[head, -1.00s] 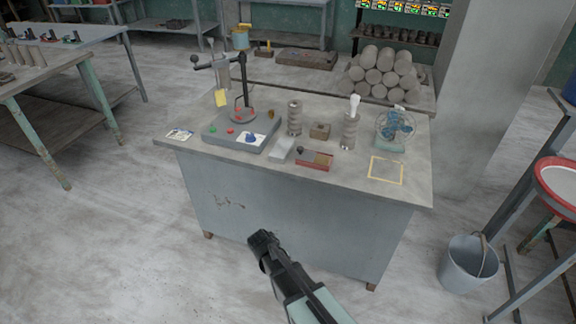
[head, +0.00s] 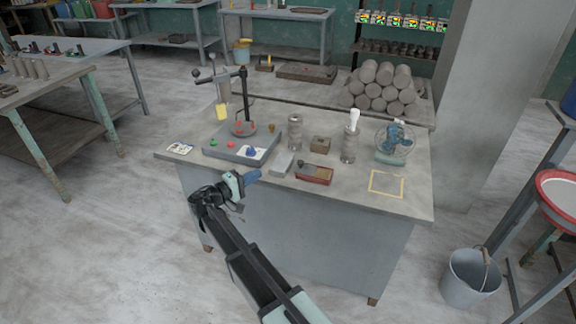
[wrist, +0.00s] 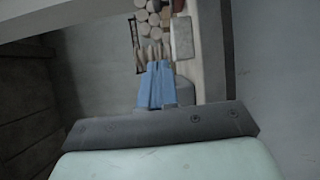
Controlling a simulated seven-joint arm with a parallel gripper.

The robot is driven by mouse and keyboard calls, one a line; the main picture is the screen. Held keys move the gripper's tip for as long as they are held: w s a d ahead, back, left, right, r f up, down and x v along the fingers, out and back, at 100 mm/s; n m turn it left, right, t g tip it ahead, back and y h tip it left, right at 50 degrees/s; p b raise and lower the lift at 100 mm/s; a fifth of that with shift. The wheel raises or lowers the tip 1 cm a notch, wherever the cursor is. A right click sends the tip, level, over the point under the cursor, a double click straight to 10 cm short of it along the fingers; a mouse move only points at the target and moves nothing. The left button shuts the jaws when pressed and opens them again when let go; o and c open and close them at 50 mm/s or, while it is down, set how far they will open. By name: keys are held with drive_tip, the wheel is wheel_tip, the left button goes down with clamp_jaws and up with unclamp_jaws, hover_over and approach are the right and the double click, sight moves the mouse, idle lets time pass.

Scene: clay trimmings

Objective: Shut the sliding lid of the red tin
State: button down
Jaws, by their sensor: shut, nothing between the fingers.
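The red tin (head: 322,180) stands near the front edge of the table, right of centre in the head view. Its tan lid (head: 314,170) covers part of the top; the exact gap is too small to tell. My gripper (head: 254,175) is in front of the table's front edge, left of the tin and apart from it. Its blue fingers are together and empty. They also show in the wrist view (wrist: 157,66), pointing away. The tin cannot be made out in the wrist view.
A pale block (head: 281,164) stands just left of the tin. A grey base with a stand (head: 240,150) is farther left. Ribbed cylinders (head: 295,133), a small brown box (head: 320,144) and a blue fan (head: 393,140) stand behind. A yellow frame (head: 386,184) lies right.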

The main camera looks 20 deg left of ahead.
sight(285, 170)
drive_tip(key=shift+m, duration=0.3)
drive_tip(key=x, duration=1)
drive_tip(key=shift+s+d, duration=0.15)
drive_tip(key=d, duration=0.3)
drive_tip(key=shift+w, duration=0.4)
drive_tip(key=shift+w+d, duration=0.15)
drive_tip(key=shift+d, duration=0.35)
drive_tip(key=d, duration=0.6)
drive_tip(key=shift+d, duration=0.4)
